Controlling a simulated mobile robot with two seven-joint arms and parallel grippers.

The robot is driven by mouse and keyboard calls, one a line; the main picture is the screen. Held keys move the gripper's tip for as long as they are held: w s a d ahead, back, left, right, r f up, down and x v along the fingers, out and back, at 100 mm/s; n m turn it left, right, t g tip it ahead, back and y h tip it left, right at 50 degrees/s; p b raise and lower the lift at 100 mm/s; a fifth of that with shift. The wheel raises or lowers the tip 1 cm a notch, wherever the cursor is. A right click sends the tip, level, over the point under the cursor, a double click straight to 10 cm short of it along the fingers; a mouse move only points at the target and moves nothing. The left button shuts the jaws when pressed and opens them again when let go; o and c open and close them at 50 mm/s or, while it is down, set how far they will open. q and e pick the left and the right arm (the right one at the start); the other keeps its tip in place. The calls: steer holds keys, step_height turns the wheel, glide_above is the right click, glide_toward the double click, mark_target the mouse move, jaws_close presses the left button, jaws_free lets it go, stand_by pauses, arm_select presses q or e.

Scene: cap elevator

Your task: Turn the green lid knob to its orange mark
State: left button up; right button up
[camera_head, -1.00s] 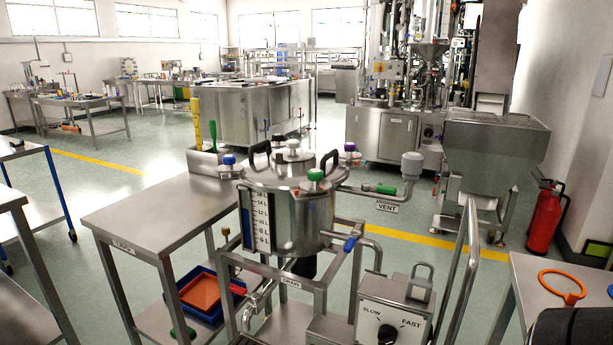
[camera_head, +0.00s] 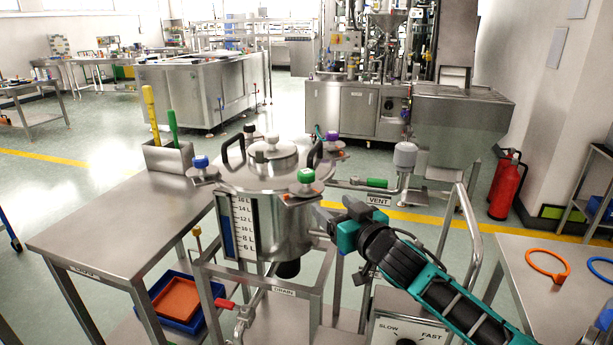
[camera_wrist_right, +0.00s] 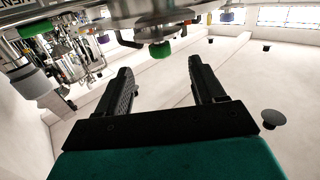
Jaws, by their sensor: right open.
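The green lid knob (camera_head: 306,176) sits at the front right of the steel vessel's lid (camera_head: 262,172). My right gripper (camera_head: 322,214) is below and slightly right of the knob, beside the vessel wall. In the right wrist view its two black fingers (camera_wrist_right: 160,78) are spread apart with nothing between them, and the knob is ahead of their tips, apart from them. The orange mark is too small to make out surely. My left gripper is out of view.
Blue (camera_head: 200,162), white (camera_head: 272,138) and purple (camera_head: 332,136) knobs are also on the lid, with black handles. A vent pipe with a green lever (camera_head: 376,183) runs right of the vessel. A steel table (camera_head: 120,215) stands left.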

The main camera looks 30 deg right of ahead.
mark_target(311, 178)
steer(key=shift+t, duration=0.3)
steer(key=w, duration=0.4)
steer(key=w+d+r, duration=0.1)
steer(key=w, duration=0.7)
steer(key=shift+w+d+r, duration=0.2)
steer(key=shift+d+r, duration=0.05)
steer(key=shift+r, duration=0.05)
steer(key=shift+w+y+p, duration=0.3)
steer(key=shift+w, duration=0.3)
steer(key=c, duration=1)
steer(key=shift+o, duration=0.2)
steer(key=shift+f, duration=0.1)
